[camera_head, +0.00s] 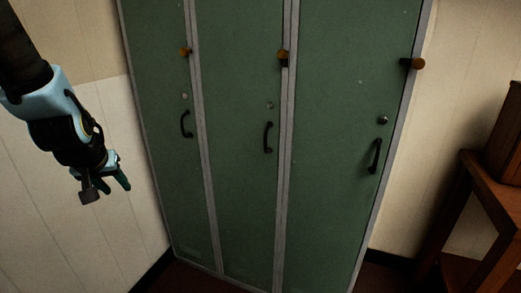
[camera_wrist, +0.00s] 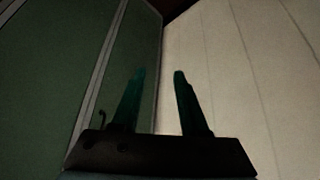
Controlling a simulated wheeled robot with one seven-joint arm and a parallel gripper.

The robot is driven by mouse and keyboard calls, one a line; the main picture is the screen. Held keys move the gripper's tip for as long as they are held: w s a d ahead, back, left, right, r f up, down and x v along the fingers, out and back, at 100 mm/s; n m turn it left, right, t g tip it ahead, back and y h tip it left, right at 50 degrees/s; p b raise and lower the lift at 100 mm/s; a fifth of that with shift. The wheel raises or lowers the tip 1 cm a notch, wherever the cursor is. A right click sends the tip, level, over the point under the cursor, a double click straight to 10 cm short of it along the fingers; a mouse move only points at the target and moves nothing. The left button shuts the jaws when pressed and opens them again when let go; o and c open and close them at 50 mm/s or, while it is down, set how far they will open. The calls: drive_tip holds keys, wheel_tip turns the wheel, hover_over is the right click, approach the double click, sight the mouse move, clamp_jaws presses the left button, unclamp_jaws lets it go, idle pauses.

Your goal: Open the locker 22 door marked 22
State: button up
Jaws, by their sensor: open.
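A green locker with three tall doors stands ahead in the head view: a left door (camera_head: 165,95), a middle door (camera_head: 236,160) and a right door (camera_head: 335,170). All three look shut. I cannot read a 22 on any door. Each has a dark curved handle: left (camera_head: 185,124), middle (camera_head: 267,138) and right (camera_head: 374,157). My gripper (camera_head: 108,191) hangs left of the locker, in front of the pale wall, open and empty, touching no handle. In the wrist view the two fingers (camera_wrist: 159,78) are apart, with green panels to their left.
Orange-brown knobs sit high on the left (camera_head: 185,52), middle (camera_head: 283,55) and right (camera_head: 418,64) doors' edges. A round lock (camera_head: 382,120) is above the right handle. A brown wooden table (camera_head: 480,185) with a wooden box (camera_head: 508,135) stands at right.

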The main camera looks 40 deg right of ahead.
drive_tip(key=w+d+f+m+t+h+b, duration=0.1)
drive_tip(key=d+f+m+t+h+b, duration=0.15)
drive_tip(key=d, duration=0.95)
drive_tip(key=m+t+h+b, duration=0.2)
drive_tip(key=m+h+b, duration=0.3)
drive_tip(key=h, duration=0.5)
approach(265, 140)
drive_tip(key=p+x, duration=0.2)
drive_tip(key=x, duration=0.8)
drive_tip(key=shift+w+d, duration=0.2)
drive_tip(key=shift+d, duration=0.05)
clamp_jaws()
drive_tip(key=shift+g, duration=0.25)
